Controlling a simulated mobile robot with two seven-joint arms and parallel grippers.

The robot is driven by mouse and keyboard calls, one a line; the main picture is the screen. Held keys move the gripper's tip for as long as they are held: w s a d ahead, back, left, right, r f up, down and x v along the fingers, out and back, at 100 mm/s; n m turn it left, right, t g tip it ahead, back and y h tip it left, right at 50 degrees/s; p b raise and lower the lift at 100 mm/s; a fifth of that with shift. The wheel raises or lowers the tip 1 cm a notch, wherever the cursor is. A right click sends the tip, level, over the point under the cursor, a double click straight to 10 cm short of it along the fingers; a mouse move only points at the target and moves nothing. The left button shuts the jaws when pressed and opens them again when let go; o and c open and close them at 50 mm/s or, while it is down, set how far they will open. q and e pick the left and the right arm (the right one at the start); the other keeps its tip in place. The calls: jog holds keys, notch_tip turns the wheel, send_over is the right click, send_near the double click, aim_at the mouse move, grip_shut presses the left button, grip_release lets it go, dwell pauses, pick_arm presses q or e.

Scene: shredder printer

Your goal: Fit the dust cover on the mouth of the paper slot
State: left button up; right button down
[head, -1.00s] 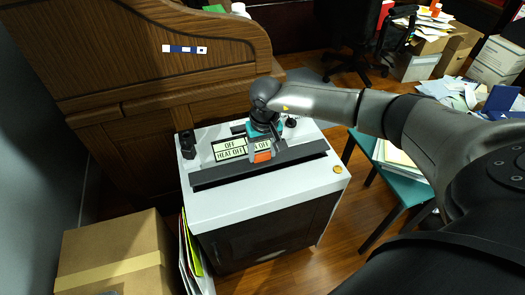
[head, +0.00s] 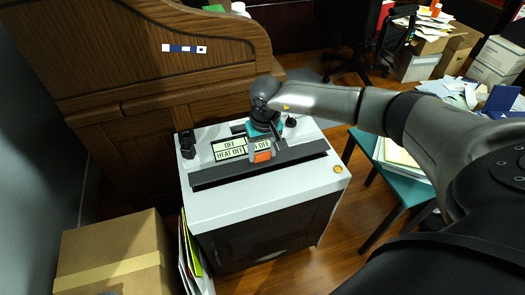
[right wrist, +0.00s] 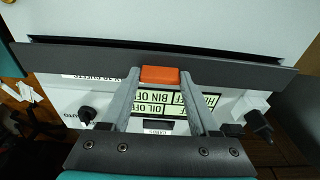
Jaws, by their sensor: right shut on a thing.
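The dust cover (right wrist: 215,75) is a long dark grey bar with an orange grip (right wrist: 160,75) at its middle. My right gripper (right wrist: 160,82) is shut on that orange grip. In the head view the cover (head: 300,154) lies along the top of the white shredder (head: 235,199), with the right gripper (head: 262,153) above it. The black paper slot (right wrist: 150,47) shows as a thin dark line along the cover's far edge in the right wrist view. The cover hides the rest of the slot. I cannot tell whether the cover is seated or just above it. My left gripper is out of view.
Lit label panels (head: 229,148) and black knobs (head: 187,140) sit behind the cover. A yellow button (head: 338,169) is at the front right corner.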

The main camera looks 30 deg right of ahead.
aim_at(265, 166)
jog(key=shift+f, duration=0.2)
jog(key=shift+f+b, duration=1)
jog(key=shift+b, duration=0.05)
jog(key=shift+c, duration=0.3)
grip_release()
notch_tip(265, 166, up, 15)
jog(key=s+p, duration=0.1)
jog(key=p, duration=0.4)
jog(key=shift+s+a+r, duration=0.15)
jog(key=shift+s+a, duration=0.1)
jog(key=shift+s, duration=0.15)
